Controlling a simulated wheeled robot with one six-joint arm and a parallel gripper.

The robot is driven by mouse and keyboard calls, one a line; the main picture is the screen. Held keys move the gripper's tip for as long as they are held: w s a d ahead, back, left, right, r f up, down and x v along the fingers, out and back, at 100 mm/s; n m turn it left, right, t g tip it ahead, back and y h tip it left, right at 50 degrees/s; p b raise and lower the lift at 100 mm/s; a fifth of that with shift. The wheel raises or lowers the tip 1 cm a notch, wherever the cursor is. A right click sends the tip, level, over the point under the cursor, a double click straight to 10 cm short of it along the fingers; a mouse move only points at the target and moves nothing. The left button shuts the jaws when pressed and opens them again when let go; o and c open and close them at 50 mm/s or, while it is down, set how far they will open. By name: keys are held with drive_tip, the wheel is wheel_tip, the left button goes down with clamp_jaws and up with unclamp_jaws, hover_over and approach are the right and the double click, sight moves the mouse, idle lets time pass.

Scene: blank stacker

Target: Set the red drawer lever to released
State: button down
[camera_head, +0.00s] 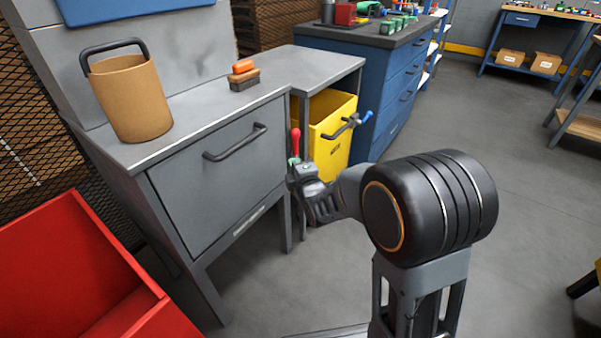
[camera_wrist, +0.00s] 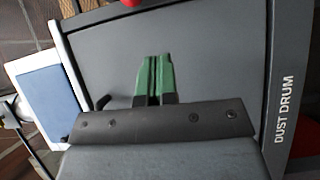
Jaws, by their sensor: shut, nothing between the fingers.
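The red lever (camera_head: 296,141) stands upright at the right front corner of the grey cabinet, its lower part hidden behind my gripper. My gripper (camera_head: 292,161) is just below the red handle in the head view; I cannot tell whether they touch. In the wrist view my gripper (camera_wrist: 155,78) has its green fingers together with nothing between them, pointing at a grey panel. A bit of red (camera_wrist: 132,3), likely the lever's knob, shows at the top edge, beyond the fingertips. The grey drawer front (camera_head: 220,165) with a dark bar handle (camera_head: 236,142) looks closed.
A yellow bin (camera_head: 327,150) and a blue-tipped lever (camera_head: 362,118) are behind my gripper. A brown bucket (camera_head: 132,98) and a brush (camera_head: 244,76) stand on the cabinet top. A red container (camera_head: 75,270) is at lower left. Open floor (camera_head: 480,110) lies right.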

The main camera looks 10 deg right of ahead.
drive_tip(key=shift+p+v, duration=0.3)
drive_tip(key=shift+v, duration=1.85)
drive_tip(key=s+d+r+m+g+h+p, duration=0.2)
drive_tip(key=s+r+m+g+p, duration=0.15)
drive_tip(key=r+p, duration=0.55)
drive_tip(key=s+d+r+m+g+h+p, duration=0.1)
drive_tip(key=s+d+r+m+g+p, duration=0.1)
drive_tip(key=r+m+p, duration=0.5)
drive_tip(key=s+d+r+m+g+p, duration=0.2)
drive_tip(key=s+r+m+g+p, duration=0.2)
drive_tip(key=s+r+p, duration=0.4)
drive_tip(key=s+d+r+m+g+h+p, duration=0.1)
drive_tip(key=s+r+m+g+p, duration=0.3)
drive_tip(key=s+r+p, duration=0.3)
wheel_tip(320, 180, up, 5)
drive_tip(key=m+p, duration=0.1)
drive_tip(key=p, duration=0.4)
drive_tip(key=shift+s+d+r, duration=0.2)
drive_tip(key=shift+s+d, duration=0.15)
drive_tip(key=shift+m, duration=0.25)
